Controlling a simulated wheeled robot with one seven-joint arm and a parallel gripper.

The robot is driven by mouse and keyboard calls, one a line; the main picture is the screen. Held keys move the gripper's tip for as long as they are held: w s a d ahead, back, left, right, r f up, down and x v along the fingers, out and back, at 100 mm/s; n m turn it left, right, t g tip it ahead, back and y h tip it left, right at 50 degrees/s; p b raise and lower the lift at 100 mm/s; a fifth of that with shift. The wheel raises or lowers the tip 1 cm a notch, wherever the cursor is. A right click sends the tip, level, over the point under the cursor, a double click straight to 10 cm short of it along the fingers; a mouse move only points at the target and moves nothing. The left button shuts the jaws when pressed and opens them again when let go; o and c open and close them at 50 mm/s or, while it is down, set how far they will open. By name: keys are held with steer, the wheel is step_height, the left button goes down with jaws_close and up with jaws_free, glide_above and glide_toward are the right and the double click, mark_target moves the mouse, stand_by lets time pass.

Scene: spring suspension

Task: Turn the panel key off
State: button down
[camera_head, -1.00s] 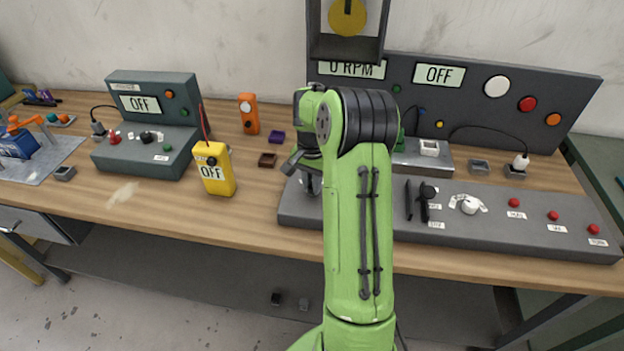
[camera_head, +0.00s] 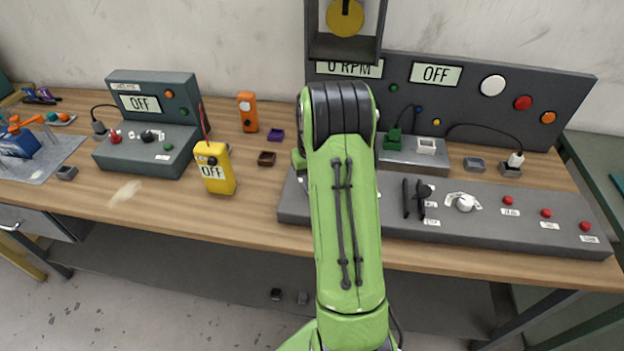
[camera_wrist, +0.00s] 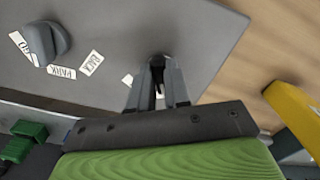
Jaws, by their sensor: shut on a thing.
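The grey control panel (camera_head: 480,222) lies along the bench front, with a dark upright display board (camera_head: 580,95) behind it reading "0 RPM" and "OFF". In the wrist view, my gripper (camera_wrist: 158,88) is over the panel surface (camera_wrist: 180,30) near its corner, shut on a small dark thing that looks like the panel key (camera_wrist: 158,66). The fingers hide most of it, so its turn angle cannot be told. A label sits just left of the fingers. In the head view my green arm hides the gripper and key.
A grey knob (camera_wrist: 46,42) with labels stands left of my gripper in the wrist view. Dark levers (camera_head: 413,200), a white knob (camera_head: 465,203) and red buttons line the panel.

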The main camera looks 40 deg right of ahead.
steer(key=shift+n, duration=0.3)
steer(key=c, duration=1.1)
jaws_free()
step_height(320, 180, up, 16)
steer(key=p, duration=0.3)
